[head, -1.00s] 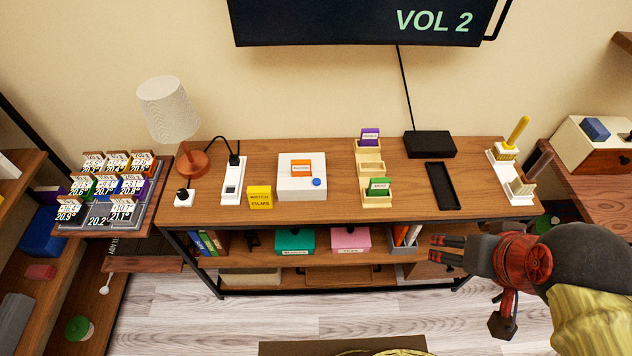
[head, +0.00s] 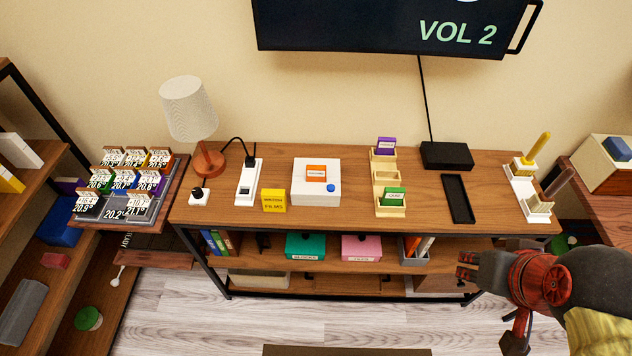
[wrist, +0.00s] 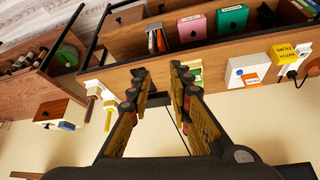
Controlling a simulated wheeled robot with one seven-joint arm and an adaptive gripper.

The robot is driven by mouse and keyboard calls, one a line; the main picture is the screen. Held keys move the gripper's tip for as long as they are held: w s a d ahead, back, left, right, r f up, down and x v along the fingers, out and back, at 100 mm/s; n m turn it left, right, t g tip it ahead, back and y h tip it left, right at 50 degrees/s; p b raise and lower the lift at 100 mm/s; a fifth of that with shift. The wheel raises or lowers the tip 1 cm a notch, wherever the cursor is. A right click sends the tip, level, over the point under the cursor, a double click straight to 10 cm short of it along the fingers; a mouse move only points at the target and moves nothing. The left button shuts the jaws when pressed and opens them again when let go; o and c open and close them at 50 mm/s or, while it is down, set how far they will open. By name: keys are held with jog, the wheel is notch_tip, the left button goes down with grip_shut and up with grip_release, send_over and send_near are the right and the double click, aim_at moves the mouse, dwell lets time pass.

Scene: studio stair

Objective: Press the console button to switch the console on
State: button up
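The console (head: 305,196) is a white box on the wooden table, left of its middle. A round blue button (head: 331,188) sits on its top at the right front. An orange labelled cartridge (head: 316,173) stands in its top. The console also shows upside down at the right of the wrist view (wrist: 256,64). My gripper (head: 465,266) is at the front right of the table, low and well right of the console. In the wrist view my gripper (wrist: 158,72) is open, with nothing between its fingers.
A yellow sign (head: 273,201) stands left of the console and a cream card rack (head: 388,179) to its right. A power strip (head: 247,186) and lamp (head: 188,110) are further left. A black tray (head: 458,199) lies at right. The screen (head: 380,25) reads "VOL 2".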

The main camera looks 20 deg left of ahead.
grip_shut()
dwell(1.3)
